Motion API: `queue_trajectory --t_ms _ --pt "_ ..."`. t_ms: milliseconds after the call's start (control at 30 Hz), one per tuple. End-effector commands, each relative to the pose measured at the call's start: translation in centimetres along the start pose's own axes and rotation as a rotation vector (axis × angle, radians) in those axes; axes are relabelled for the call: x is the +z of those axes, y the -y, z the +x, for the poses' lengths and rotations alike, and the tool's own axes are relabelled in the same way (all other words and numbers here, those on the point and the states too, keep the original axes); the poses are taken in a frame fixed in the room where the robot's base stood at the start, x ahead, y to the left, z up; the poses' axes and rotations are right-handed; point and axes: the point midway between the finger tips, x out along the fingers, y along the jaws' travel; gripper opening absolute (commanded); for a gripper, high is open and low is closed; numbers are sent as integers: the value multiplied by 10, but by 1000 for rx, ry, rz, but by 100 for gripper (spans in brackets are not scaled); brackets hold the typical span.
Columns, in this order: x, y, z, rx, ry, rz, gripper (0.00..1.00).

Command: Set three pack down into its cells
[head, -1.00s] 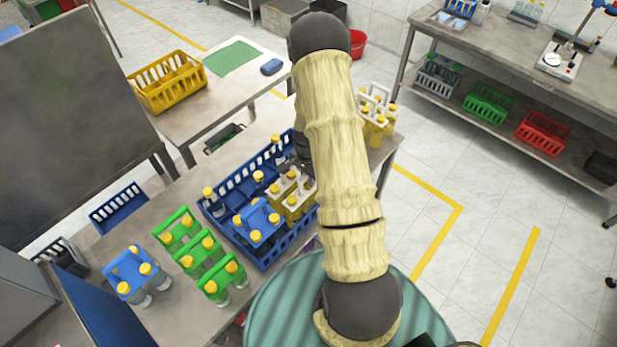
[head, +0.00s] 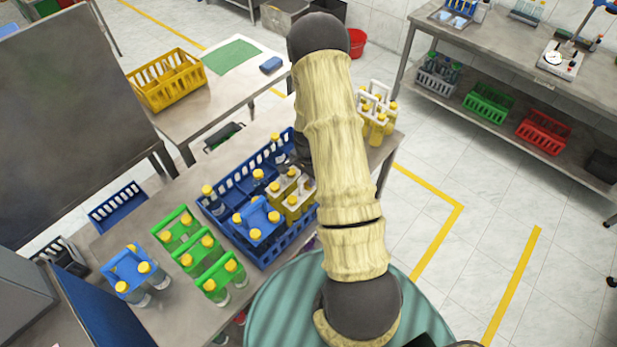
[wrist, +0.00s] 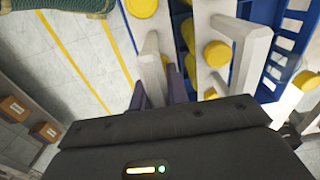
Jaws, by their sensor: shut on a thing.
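My gripper (wrist: 156,88) is shut on the white handle of a three pack (wrist: 150,58), a carrier with yellow-capped bottles. In the head view my arm hides the gripper. White-carrier packs of yellow bottles (head: 291,201) show at the right side of the blue crate (head: 272,262), beside my arm. I cannot tell from the head view which of them is held, nor whether its bottles are seated in the cells or slightly above. In the wrist view another white handle (wrist: 241,42) stands close to the right of the held one, and the blue crate wall (wrist: 286,55) lies beyond it.
A blue-carrier pack (head: 258,221) and separate dark bottles (head: 210,200) occupy other parts of the crate. Several green-carrier packs (head: 200,250) and a blue one (head: 132,268) stand on the table to the left. Another white-carrier pack (head: 376,112) stands at the table's right end.

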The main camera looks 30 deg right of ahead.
Motion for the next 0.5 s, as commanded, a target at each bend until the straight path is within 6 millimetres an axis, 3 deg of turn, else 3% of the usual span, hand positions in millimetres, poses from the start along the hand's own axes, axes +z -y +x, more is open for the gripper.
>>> queue_trajectory --t_ms 33,67,167,500 --pt "0 1 0 -2 -1 0 0" --pt "0 1 0 -2 -2 0 22" --pt "0 0 0 -1 -1 0 42" --pt "0 0 0 1 0 0 42"
